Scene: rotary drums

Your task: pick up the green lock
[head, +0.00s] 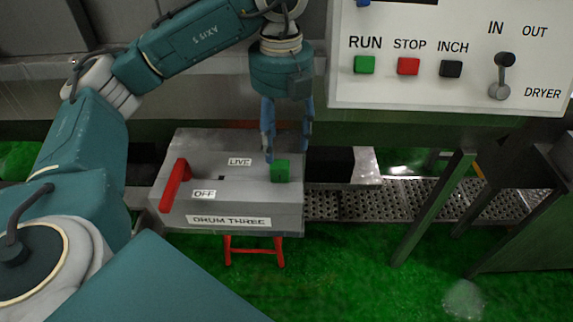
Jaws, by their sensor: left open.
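The green lock (280,172) is a small green block on the right part of the top of a grey box labelled "DRUM THREE" (180,221). My left gripper (287,155) points down at the lock from above and behind, with its blue fingers apart. One finger comes close to the lock's left side; I cannot tell whether it touches. The right finger is beside and behind the lock. My right gripper is not in view.
A red lever (175,186) stands on the box's left side, near LIVE and OFF labels. A red stool-like frame (255,250) is below. A control panel (450,95) hangs at upper right. Metal legs (433,208) stand right, by a perforated walkway (400,200).

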